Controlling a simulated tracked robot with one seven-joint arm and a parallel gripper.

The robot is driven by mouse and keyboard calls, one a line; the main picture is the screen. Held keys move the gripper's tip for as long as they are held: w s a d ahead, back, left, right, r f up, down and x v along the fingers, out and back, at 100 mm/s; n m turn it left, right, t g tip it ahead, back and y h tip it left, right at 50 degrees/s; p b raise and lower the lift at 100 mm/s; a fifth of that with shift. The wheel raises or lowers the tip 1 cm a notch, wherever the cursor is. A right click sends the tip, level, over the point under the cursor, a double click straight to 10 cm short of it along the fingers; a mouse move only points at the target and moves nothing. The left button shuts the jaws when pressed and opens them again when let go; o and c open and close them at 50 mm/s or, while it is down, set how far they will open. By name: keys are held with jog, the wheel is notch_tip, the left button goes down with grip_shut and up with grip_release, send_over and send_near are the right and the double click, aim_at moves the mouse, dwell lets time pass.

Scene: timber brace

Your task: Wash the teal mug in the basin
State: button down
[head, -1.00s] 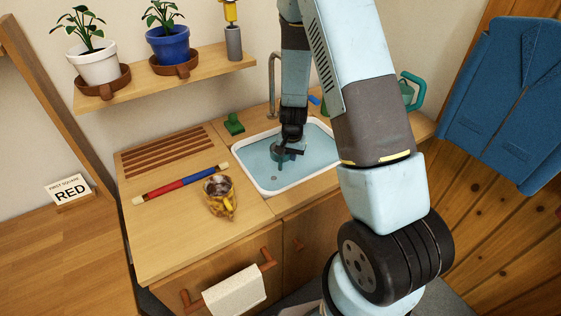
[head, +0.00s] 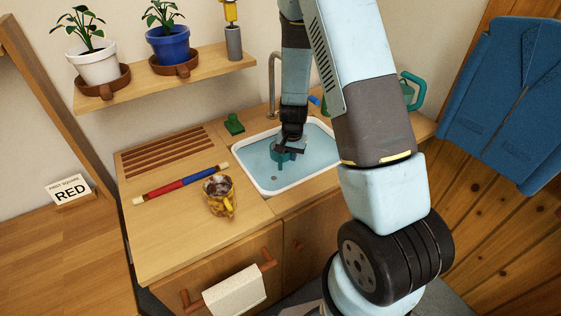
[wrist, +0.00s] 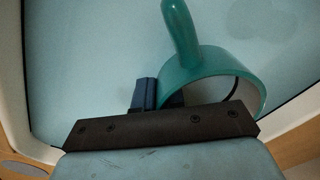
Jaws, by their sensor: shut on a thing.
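The teal mug (head: 283,157) is in the white-rimmed basin (head: 300,182), low at the pale blue water (head: 258,165). My gripper (head: 288,150) reaches down into the basin and is shut on the mug. In the wrist view the mug (wrist: 200,75) shows its round wall and its handle, which points up in the picture. One blue finger pad (wrist: 145,93) is outside the wall; the other finger is mostly hidden by the mug and the dark gripper bar. I cannot tell how deep the mug sits in the water.
A yellow-brown mug (head: 219,195) with dark contents stands on the counter left of the basin. A red-and-blue rod (head: 180,181) lies behind it. A green block (head: 234,124) and the tap (head: 273,85) are behind the basin. A teal can (head: 412,91) stands right, partly behind my arm.

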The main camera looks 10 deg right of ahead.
jog(key=shift+r, duration=5.6)
